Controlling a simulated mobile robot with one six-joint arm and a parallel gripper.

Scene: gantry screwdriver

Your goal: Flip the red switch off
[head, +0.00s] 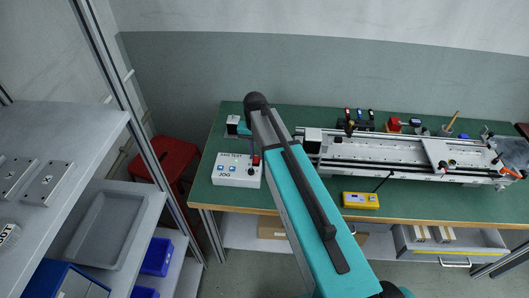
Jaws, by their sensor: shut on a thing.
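The red switch (256,160) shows as a small red spot at the box's back right corner. My teal arm reaches up from the bottom of the picture and hides the area just right of the box. The dark tip of my gripper (253,152) is at the red switch and shut on it. Most of the gripper is hidden behind my arm, and the switch's position is too small to tell.
A long metal gantry (385,152) fills the bench's middle and right. A yellow device (360,200) lies at the front edge. A red stool (162,158) stands left of the bench. Grey shelves (65,125) with trays and blue bins are at the left.

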